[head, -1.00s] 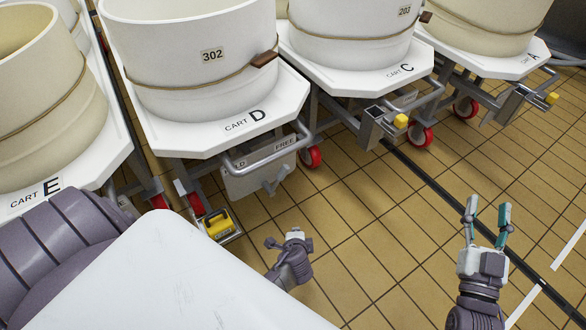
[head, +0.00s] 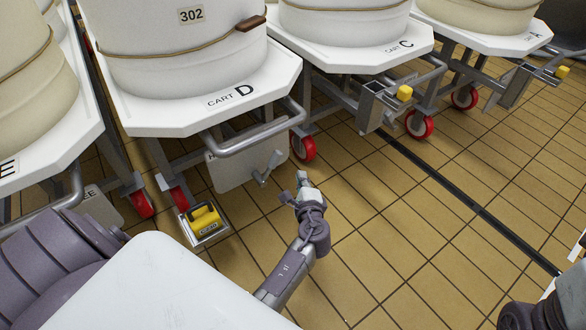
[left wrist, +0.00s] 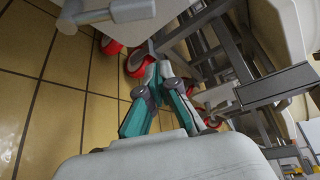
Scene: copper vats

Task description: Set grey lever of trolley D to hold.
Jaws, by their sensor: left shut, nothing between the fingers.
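Trolley D (head: 205,110) is the white cart marked "CART D" with a cream vat numbered 302. Below its front bar hangs a grey plate (head: 228,175), its lettering mostly hidden by the bar. The grey lever (head: 268,168) is at the plate's right part, a small bent handle. My left gripper (head: 301,178) is shut and empty, just right of the lever and apart from it in the picture. In the left wrist view its teal-padded fingers (left wrist: 160,72) meet at the tips. My right gripper is only partly in the head view at the right edge; its fingers are hidden.
Trolley C (head: 350,52) stands to the right, with a yellow-knobbed box (head: 375,105) in front. Red wheels (head: 303,147) are close by. The tiled floor (head: 400,230) to the right is clear.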

